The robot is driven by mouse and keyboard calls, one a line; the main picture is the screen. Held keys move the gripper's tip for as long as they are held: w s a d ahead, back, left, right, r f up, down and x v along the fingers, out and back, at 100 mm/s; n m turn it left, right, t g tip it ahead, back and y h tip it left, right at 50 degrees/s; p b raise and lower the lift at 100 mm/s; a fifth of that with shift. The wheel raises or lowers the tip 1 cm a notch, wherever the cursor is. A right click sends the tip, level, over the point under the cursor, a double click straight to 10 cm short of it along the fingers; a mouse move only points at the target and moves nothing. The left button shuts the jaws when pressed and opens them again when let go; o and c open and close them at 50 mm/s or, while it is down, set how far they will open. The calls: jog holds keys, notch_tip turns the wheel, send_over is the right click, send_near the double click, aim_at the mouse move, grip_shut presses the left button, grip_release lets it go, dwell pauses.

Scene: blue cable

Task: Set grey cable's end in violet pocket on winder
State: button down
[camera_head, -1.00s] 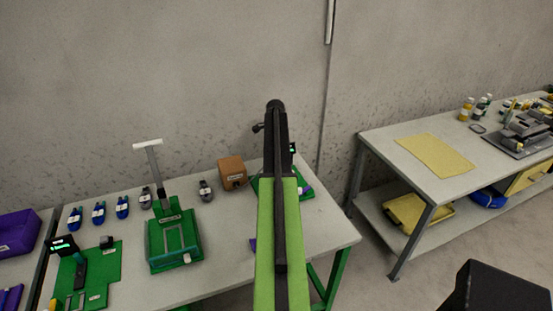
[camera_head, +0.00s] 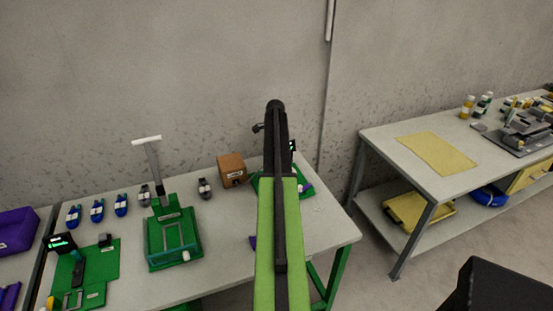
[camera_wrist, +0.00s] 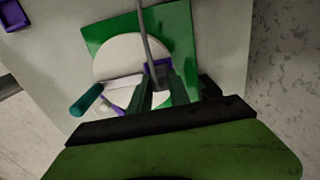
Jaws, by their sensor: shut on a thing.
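The winder is a white disc (camera_wrist: 117,58) on a green base plate (camera_wrist: 181,22) in the wrist view, with a teal handle (camera_wrist: 87,100) at its left. The violet pocket (camera_wrist: 152,66) shows beside the disc, right at my fingertips. The grey cable (camera_wrist: 146,36) runs down from the top of the wrist view to between my fingers. My gripper (camera_wrist: 160,78) is shut on the cable's end, low over the winder. The fingers partly cover the pocket, so I cannot tell whether the end is inside it. In the head view my arm hides most of the winder base (camera_head: 300,184).
A violet tray (camera_head: 17,232) is at far left. A second bench (camera_head: 380,143) stands right, across a gap.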

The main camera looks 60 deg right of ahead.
jog(key=shift+f+b, duration=0.55)
jog(key=shift+f, duration=0.05)
dwell(0.4)
jog(key=c, duration=1.1)
grip_release()
jog(key=shift+c, duration=0.2)
notch_tip(320, 180, up, 8)
jog(key=p, duration=0.8)
jog(key=shift+w+r, duration=0.1)
